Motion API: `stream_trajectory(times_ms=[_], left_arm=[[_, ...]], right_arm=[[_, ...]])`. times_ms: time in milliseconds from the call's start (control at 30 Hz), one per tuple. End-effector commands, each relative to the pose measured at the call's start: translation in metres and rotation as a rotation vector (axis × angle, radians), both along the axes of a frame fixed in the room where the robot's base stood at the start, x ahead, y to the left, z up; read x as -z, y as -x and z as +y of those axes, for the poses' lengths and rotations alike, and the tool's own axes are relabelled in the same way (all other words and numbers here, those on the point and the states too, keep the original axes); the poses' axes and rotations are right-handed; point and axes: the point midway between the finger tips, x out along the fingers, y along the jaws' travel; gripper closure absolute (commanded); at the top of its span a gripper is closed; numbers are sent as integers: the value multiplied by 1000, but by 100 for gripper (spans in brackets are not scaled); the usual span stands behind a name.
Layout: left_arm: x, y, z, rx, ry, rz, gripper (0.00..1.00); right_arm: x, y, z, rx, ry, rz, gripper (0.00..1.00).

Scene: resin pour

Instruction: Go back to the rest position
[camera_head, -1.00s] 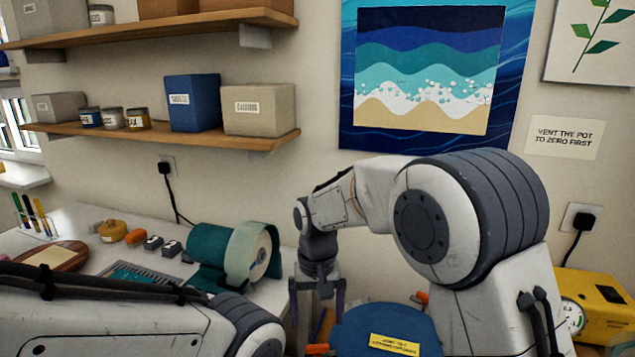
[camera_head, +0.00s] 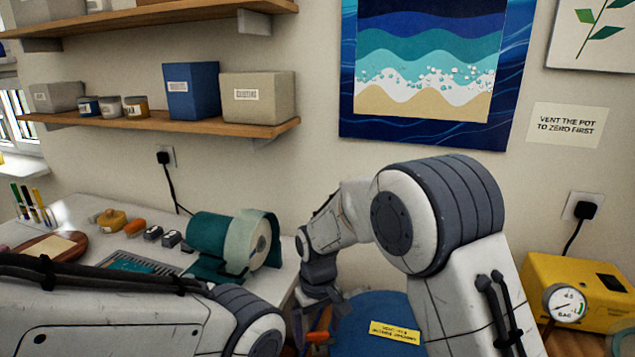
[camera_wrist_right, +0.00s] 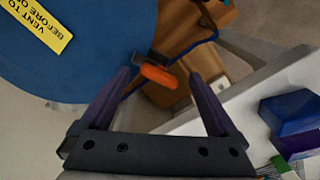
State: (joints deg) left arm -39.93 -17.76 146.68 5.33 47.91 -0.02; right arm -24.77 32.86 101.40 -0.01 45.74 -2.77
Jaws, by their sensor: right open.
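My right gripper (camera_head: 322,322) is at the lower middle of the head view, beside the left edge of a round blue lid (camera_head: 375,325) with a yellow label (camera_head: 394,332). In the right wrist view, its two dark fingers (camera_wrist_right: 160,78) are spread apart with nothing held between them. The blue lid fills the upper left there, and an orange-tipped clamp (camera_wrist_right: 158,76) lies beyond the fingertips near the lid's edge. My left arm crosses the lower left of the head view; its gripper is outside the picture.
A yellow unit with a gauge (camera_head: 568,302) stands at the right. A blue block (camera_wrist_right: 292,112) shows in the right wrist view. Wall shelves (camera_head: 170,122) are above.

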Motion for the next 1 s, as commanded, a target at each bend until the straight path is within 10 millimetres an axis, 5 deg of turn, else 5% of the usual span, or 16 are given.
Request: stream_trajectory(times_ms=[1000], left_arm=[[84,0,0,0,0,0,0]], right_arm=[[4,-1,0,-1122,1,-3,5]])
